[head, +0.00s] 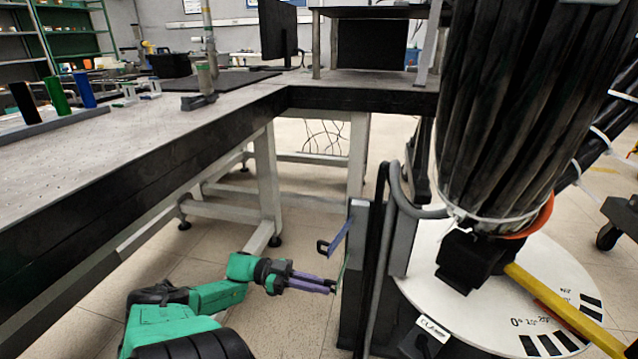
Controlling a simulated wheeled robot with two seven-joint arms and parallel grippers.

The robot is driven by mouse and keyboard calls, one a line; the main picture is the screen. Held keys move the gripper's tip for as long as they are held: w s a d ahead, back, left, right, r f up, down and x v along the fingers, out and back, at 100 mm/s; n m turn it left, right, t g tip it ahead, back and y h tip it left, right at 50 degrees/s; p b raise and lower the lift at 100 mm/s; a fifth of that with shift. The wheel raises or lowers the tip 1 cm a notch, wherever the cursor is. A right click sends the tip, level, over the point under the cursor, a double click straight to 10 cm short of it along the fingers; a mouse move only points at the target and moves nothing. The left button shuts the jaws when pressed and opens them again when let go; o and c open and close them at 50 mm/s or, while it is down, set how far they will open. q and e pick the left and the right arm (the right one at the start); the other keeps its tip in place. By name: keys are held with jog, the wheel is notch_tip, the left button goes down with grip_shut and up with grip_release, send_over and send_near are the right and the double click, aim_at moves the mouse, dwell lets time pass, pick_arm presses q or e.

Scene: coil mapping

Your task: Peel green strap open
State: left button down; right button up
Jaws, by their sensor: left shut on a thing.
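The green strap (343,270) shows as a thin strip slanting down along the left side of a grey and black upright stand. My left gripper (333,287), with purple fingers on a green arm, reaches in from the lower left. Its fingertips are shut on the lower end of the strap, beside the stand. The strap's other end meets the stand's edge, and how it is fastened there is too small to tell. My right gripper is not in view.
A blue strip with a black loop (335,240) sticks out from the stand (358,225) just above my gripper. A large black ribbed bundle (500,110) stands over a white round plate (510,290) at right. A long workbench (150,120) runs along the left.

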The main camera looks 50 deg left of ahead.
pick_arm(q)
jog(key=shift+w+a+r, duration=0.15)
jog(key=shift+w+a, duration=0.05)
jog(key=shift+a, duration=0.05)
jog(key=c, duration=1.2)
grip_release()
jog(key=shift+o, duration=1.3)
jog(key=shift+w, duration=0.15)
